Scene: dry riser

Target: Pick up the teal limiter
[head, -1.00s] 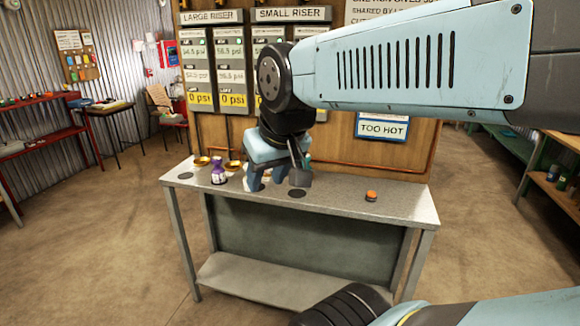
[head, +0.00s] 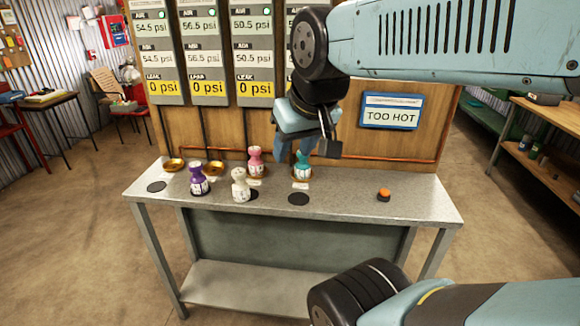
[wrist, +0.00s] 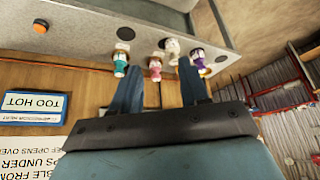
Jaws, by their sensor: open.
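The teal limiter (head: 302,163) stands upright on the bench at the back, right of the pink limiter (head: 256,161). It sits on a brass-coloured dish. My gripper (head: 306,150) is above the bench near the teal limiter; its fingers come down just beside it and partly overlap it in the head view. In the wrist view the scene is upside down; the teal limiter (wrist: 120,64) lies near the left fingertip of my open, empty gripper (wrist: 161,75). I cannot tell whether they touch.
A white limiter (head: 240,185) and a purple limiter (head: 199,179) stand left on the bench, near two brass dishes (head: 173,165). An orange button (head: 384,194) is at the right. The wooden panel (head: 345,145) stands behind the bench.

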